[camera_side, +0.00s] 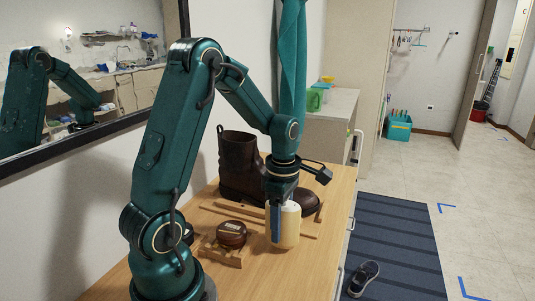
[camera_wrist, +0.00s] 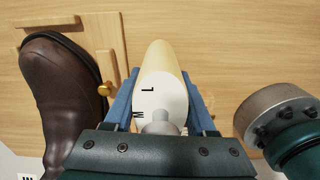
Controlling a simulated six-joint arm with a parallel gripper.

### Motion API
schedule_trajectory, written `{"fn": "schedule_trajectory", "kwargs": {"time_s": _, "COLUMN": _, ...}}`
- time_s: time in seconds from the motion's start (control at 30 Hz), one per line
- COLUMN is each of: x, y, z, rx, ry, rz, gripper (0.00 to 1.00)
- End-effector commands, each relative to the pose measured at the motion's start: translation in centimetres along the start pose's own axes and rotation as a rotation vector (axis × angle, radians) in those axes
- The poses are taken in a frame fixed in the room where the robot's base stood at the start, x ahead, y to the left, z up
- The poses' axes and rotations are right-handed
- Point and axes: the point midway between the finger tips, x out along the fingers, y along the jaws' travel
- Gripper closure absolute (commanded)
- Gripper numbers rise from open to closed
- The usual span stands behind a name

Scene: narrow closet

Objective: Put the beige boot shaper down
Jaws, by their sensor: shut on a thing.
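The beige boot shaper (camera_side: 290,226) is upright in my gripper (camera_side: 281,228), above or on the wooden top (camera_side: 285,277); I cannot tell whether its base touches. In the wrist view, the beige boot shaper (camera_wrist: 163,92) shows its pale end with dark markings and a small knob, between the two blue fingers of my gripper (camera_wrist: 161,105). The fingers are shut on it and hide part of its sides. A dark brown boot (camera_side: 238,165) stands behind it in the side view, and shows at the left of the wrist view (camera_wrist: 58,85).
A round dark tin (camera_side: 231,234) and a wooden piece (camera_side: 218,254) lie left of the shaper. Thin wooden strips (camera_side: 235,211) lie behind it. The top's front area is clear. A striped rug (camera_side: 395,245) and a shoe (camera_side: 364,277) are on the floor at right.

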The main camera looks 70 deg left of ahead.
Motion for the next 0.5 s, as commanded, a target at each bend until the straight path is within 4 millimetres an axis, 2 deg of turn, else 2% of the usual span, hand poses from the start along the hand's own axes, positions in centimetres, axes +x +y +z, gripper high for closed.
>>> {"fn": "schedule_trajectory", "kwargs": {"time_s": 0.17, "x": -2.7, "y": 0.2, "z": 0.1, "rx": 0.0, "ry": -0.002, "rz": 0.01, "gripper": 1.0}}
{"fn": "schedule_trajectory", "kwargs": {"time_s": 0.5, "x": -6.7, "y": -1.2, "z": -6.5, "rx": -0.011, "ry": 0.0, "rz": 0.007, "gripper": 1.0}}
